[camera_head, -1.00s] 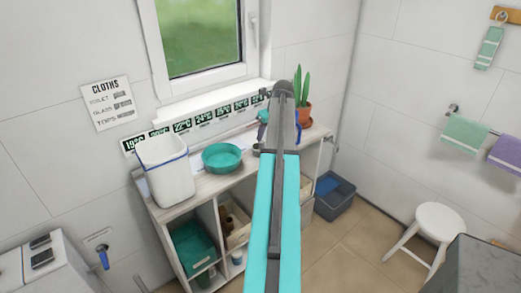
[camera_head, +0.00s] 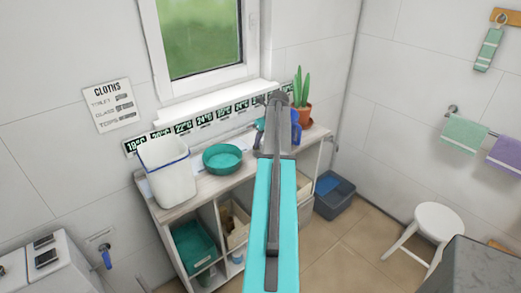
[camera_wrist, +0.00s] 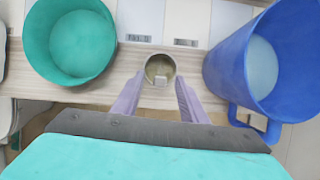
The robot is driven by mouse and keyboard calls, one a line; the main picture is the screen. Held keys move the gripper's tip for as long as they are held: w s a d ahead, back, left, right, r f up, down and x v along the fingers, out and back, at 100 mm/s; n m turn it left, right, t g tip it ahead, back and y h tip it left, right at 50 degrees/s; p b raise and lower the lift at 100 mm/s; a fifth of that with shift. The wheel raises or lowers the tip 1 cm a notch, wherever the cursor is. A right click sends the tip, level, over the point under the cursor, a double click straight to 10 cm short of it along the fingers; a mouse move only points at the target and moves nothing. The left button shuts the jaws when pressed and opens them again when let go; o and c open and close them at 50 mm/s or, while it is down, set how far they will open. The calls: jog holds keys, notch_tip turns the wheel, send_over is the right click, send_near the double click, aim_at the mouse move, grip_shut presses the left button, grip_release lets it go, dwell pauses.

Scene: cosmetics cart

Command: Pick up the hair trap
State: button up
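A small round cup-like thing with a grey rim and dull inside, which I take as the hair trap (camera_wrist: 160,66), stands on the wooden shelf top in the wrist view. My gripper (camera_wrist: 158,84) is open, with its two pale purple fingers on either side of the line to it. The trap shows at the gap between the fingertips. I cannot tell whether the tips reach around it, and no grip on it shows. In the head view my arm covers this spot, and the fingers and trap cannot be made out.
A teal bowl (camera_wrist: 69,41) stands left of the trap and a large blue jug (camera_wrist: 222,75) close on the right, its handle near my right finger. In the head view a white bin (camera_head: 168,172) stands at the shelf's left end and a potted cactus (camera_head: 302,101) at the right.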

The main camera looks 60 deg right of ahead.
jog(key=shift+x, duration=1)
grip_shut()
